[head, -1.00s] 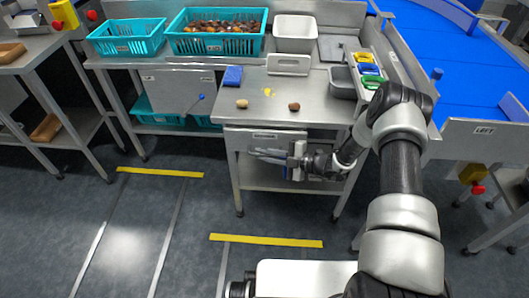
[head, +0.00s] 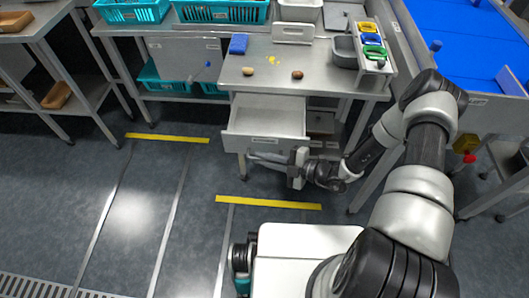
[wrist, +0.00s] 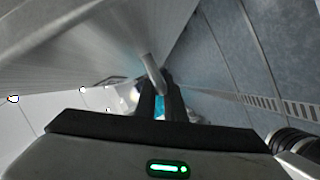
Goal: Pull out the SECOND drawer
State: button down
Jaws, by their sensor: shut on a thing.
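A grey metal drawer (head: 265,115) under the steel worktable stands pulled out, its inside in view and bare. Its front (head: 262,144) carries a small label. A pale bar, the handle, shows low at the front. My gripper (head: 296,166) is at the lower right of the drawer front. In the wrist view my dark fingers (wrist: 161,100) are shut on a metal bar, the handle (wrist: 151,70). I cannot tell from the label which drawer this is. Anything below the open drawer is mostly hidden.
Teal crates (head: 135,12) stand behind. A blue conveyor (head: 475,45) is on the right. The floor in front, with yellow strips, is clear.

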jog(key=c, duration=2.1)
grip_release()
jog(key=p+v, duration=0.1)
jog(key=v, duration=1.6)
jog(key=shift+s+d, duration=0.1)
jog(key=shift+d, duration=0.1)
